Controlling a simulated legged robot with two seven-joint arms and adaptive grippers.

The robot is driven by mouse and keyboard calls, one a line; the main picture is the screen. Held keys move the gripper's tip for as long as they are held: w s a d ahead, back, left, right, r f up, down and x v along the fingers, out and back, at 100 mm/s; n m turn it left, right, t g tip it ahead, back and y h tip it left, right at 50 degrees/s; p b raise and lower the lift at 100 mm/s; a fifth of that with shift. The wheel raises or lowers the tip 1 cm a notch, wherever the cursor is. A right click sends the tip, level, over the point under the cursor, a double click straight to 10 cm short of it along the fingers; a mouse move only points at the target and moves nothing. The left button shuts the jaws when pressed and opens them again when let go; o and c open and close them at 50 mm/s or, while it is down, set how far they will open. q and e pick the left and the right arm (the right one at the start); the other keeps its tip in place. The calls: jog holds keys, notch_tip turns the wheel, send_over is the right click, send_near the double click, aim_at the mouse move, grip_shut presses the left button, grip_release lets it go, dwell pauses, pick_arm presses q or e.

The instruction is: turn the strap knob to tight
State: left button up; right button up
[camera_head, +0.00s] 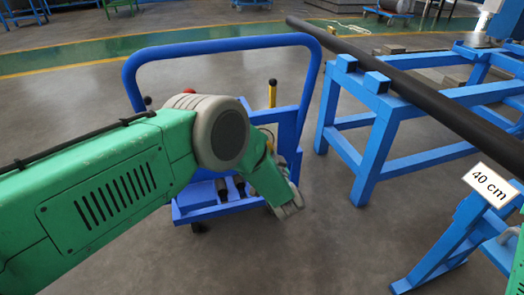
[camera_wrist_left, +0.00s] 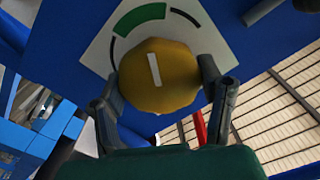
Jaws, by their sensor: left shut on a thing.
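The strap knob (camera_wrist_left: 158,76) is a round yellow knob with a white line on its face, in the middle of the left wrist view. It sits on a white dial plate (camera_wrist_left: 98,53) with a green arc (camera_wrist_left: 139,18) and thin black arcs, on a blue panel. The white line is nearly upright in that view, its upper end toward the green arc. My left gripper (camera_wrist_left: 160,98) is shut on the knob, one finger on each side. In the head view my left arm covers the knob. My right gripper is not in view.
A blue cart (camera_head: 222,41) with a tall handle stands behind my left arm, carrying a yellow cylinder (camera_head: 272,93). To the right, a blue stand (camera_head: 378,100) bears a long dark pipe (camera_head: 420,85). A "40 cm" sign (camera_head: 490,186) is at the right. Grey floor lies between.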

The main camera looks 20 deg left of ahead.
pick_arm(q)
jog(key=shift+w+r, duration=0.1)
dwell(0.4)
jog(key=o, duration=0.9)
jog(key=shift+o, duration=1.1)
jog(key=shift+d, duration=0.1)
jog(key=v, duration=1.2)
jog(key=shift+w, duration=0.1)
